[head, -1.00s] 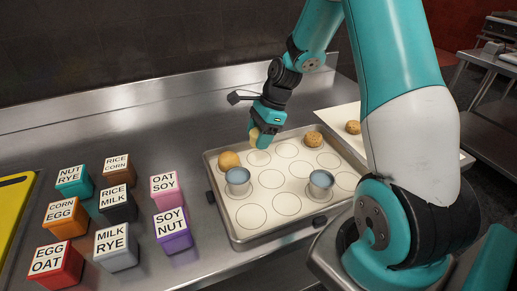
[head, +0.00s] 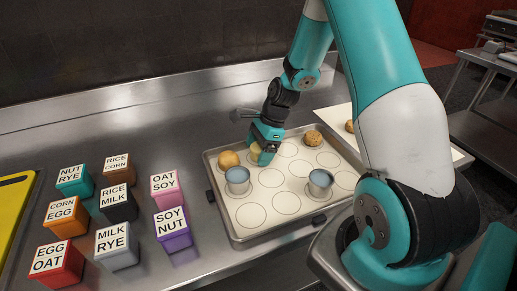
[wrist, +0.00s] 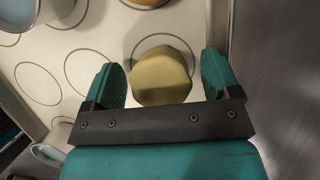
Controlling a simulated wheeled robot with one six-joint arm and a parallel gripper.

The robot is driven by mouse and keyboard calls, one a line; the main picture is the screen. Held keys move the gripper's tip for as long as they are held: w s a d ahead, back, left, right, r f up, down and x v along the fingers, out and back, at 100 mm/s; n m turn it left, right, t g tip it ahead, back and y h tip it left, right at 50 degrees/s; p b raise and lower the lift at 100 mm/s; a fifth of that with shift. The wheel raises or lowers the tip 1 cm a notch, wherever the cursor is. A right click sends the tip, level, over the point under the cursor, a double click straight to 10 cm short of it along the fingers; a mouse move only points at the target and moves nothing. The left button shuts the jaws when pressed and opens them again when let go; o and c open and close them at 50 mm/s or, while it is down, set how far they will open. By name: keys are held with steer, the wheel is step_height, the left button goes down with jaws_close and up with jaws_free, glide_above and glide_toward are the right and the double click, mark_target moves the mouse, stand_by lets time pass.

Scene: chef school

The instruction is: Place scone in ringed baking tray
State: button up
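The pale yellow-tan scone (wrist: 162,76) sits between my gripper's two teal fingers in the wrist view, with a narrow gap on each side. My gripper (head: 263,155) points down at the back row of the ringed baking tray (head: 241,238) and is open around the scone. In the head view the scone (head: 255,149) is partly hidden by the gripper; it appears to rest on the tray, over a ring in the back row. It lies between a golden bun (head: 229,159) and a seeded brown bun (head: 313,138).
Two metal cups, a left one (head: 238,180) and a right one (head: 320,183), stand on the tray. Several labelled cubes, such as the purple one (head: 173,240), stand left of it. Another bun (head: 350,126) lies on a pale sheet behind right. Several front rings are empty.

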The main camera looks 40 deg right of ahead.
steer(key=b+v, duration=0.1)
steer(key=v, duration=1.1)
steer(key=s+a+r+n, duration=0.2)
steer(key=a+r+n, duration=0.1)
steer(key=a+n, duration=0.35)
steer(key=s+a+r+n, duration=0.2)
steer(key=a+r+n, duration=0.25)
steer(key=a, duration=0.35)
steer(key=s+a+r+n, duration=0.1)
steer(key=s+a+n, duration=0.5)
steer(key=s+n, duration=0.2)
steer(key=s+a+r+n+g, duration=0.1)
steer(key=s+a+n, duration=0.5)
steer(key=s+n, duration=0.3)
steer(key=shift+a+r, duration=0.2)
steer(key=shift+r, duration=0.15)
